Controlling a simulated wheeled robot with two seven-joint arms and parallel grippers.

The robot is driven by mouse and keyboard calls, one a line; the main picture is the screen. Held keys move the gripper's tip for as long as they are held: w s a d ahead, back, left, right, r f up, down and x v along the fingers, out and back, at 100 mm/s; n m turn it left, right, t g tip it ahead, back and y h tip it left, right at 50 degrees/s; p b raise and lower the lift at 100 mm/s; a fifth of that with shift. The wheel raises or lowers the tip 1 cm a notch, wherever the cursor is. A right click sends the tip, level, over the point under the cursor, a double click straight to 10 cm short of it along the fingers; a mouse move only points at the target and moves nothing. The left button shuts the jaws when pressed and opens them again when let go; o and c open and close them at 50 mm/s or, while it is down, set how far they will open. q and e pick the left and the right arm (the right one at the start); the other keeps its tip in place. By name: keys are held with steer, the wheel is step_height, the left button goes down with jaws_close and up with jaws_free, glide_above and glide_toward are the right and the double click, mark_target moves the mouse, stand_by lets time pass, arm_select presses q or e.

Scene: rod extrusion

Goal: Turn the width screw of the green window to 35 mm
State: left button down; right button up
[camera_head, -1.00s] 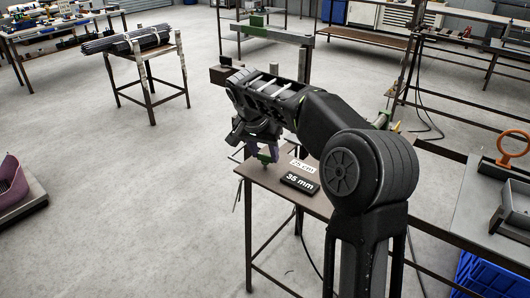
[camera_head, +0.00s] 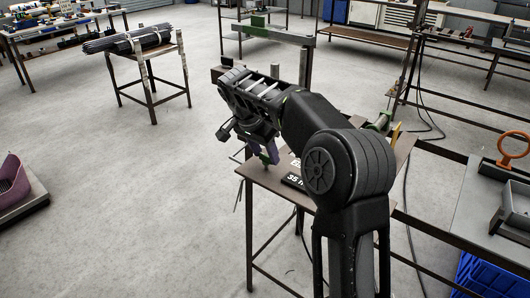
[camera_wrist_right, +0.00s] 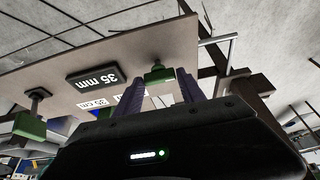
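My right gripper (camera_head: 263,152), with purple fingers, is over the left end of a brown table, tilted. In the right wrist view, the fingers (camera_wrist_right: 160,90) are apart, with a small green part (camera_wrist_right: 158,74) seen between them; gaps show on both sides. I cannot tell whether this is the screw or part of the window. A black display reading "35 mm" (camera_wrist_right: 92,79) lies on the table; in the head view my arm partly covers the display (camera_head: 292,180). The wrist view looks upside down. My left gripper is not in view.
The brown table (camera_head: 262,178) carries a white label (camera_wrist_right: 97,102) near the display. Another green part on a dark post (camera_wrist_right: 30,125) is at the wrist view's left. A stand with dark rods (camera_head: 130,40) is farther back.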

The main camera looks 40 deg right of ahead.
mark_target(266, 155)
steer(key=o, duration=0.4)
steer(key=shift+c, duration=0.2)
steer(key=shift+r, duration=0.1)
steer(key=p+v, duration=0.2)
steer(key=v, duration=0.5)
steer(key=shift+a+r, duration=0.2)
steer(key=shift+r, duration=0.1)
